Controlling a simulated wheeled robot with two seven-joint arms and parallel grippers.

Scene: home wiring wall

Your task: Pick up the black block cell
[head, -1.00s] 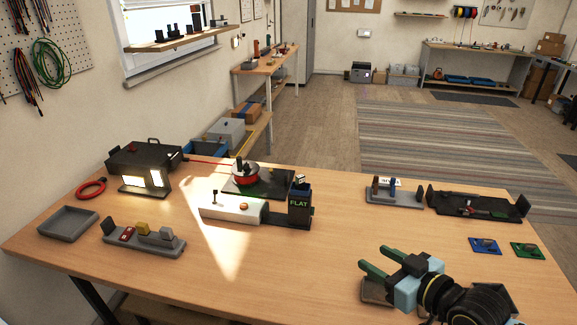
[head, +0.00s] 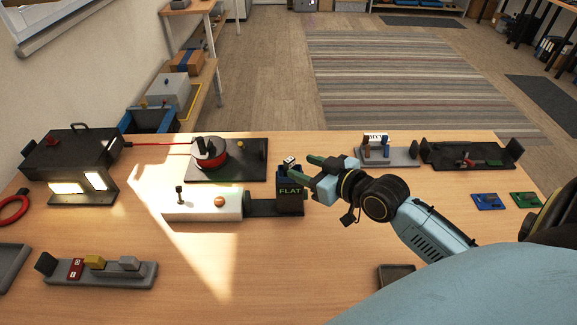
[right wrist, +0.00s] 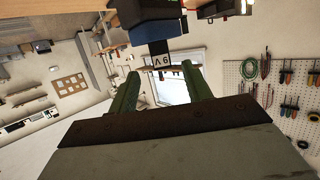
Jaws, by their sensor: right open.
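The black block cell (head: 290,163) stands upright in the top of a dark holder (head: 291,198) marked FLAT, with only its upper end showing. My left gripper is out of view.
A white base (head: 200,203) with a small lever joins the holder on the left. Behind is a dark board with a red reel (head: 210,155). A grey stand (head: 392,156) is behind my right gripper. A grey rack (head: 103,273) is at front left. The front middle is clear.

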